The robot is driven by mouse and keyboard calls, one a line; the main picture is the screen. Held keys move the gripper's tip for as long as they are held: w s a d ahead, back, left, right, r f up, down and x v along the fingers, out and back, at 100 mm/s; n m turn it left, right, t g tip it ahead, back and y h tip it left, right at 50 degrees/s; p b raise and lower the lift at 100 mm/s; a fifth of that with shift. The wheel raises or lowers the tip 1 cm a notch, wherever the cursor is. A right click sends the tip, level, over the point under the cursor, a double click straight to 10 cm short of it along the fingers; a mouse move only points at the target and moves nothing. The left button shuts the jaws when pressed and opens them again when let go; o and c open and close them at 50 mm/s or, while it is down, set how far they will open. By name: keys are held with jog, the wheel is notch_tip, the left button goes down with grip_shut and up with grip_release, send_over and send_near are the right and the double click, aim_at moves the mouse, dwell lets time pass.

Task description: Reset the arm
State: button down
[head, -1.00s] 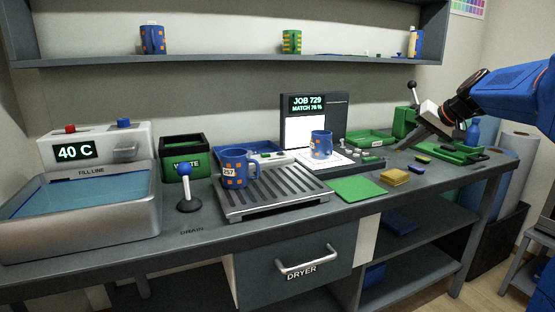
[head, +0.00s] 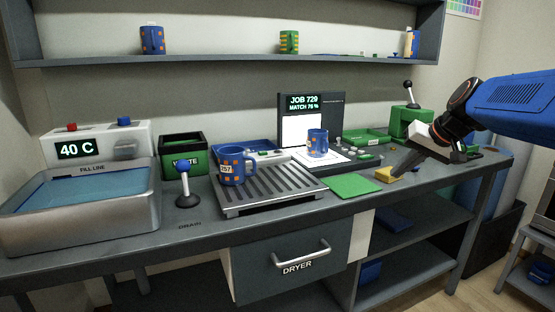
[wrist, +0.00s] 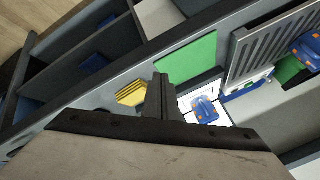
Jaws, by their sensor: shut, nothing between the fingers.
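My arm comes in from the right in the head view. My gripper (head: 385,176) is shut and empty above the right part of the counter, close to the yellow block (head: 405,174). In the wrist view the shut fingers (wrist: 160,88) point over the counter, with the yellow block (wrist: 131,93) just left of them. I cannot tell whether they touch it. A blue mug with orange squares (head: 234,166) stands on the slatted drying rack (head: 270,205). Another such mug (head: 317,143) stands at the screen station (head: 310,105).
A green mat (head: 352,186) lies between rack and yellow block. A green press (head: 408,122) with a black lever stands behind my gripper. A water basin (head: 80,225), joystick (head: 185,190) and waste bin (head: 183,155) are at left. A shelf (head: 230,60) runs above.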

jog(key=s+a+f+n+h, duration=0.1)
jog(key=s+f, duration=0.5)
jog(key=s, duration=0.4)
jog(key=s+a+f+g+h, duration=0.1)
jog(key=s+a+f, duration=0.1)
jog(key=s+f, duration=0.5)
jog(key=s+a+f+n+h, duration=0.1)
jog(key=s+f, duration=0.5)
jog(key=s, duration=0.8)
jog(key=shift+a+f+n+g, duration=0.25)
jog(key=shift+a+n+g, duration=0.05)
jog(key=shift+a+g, duration=0.1)
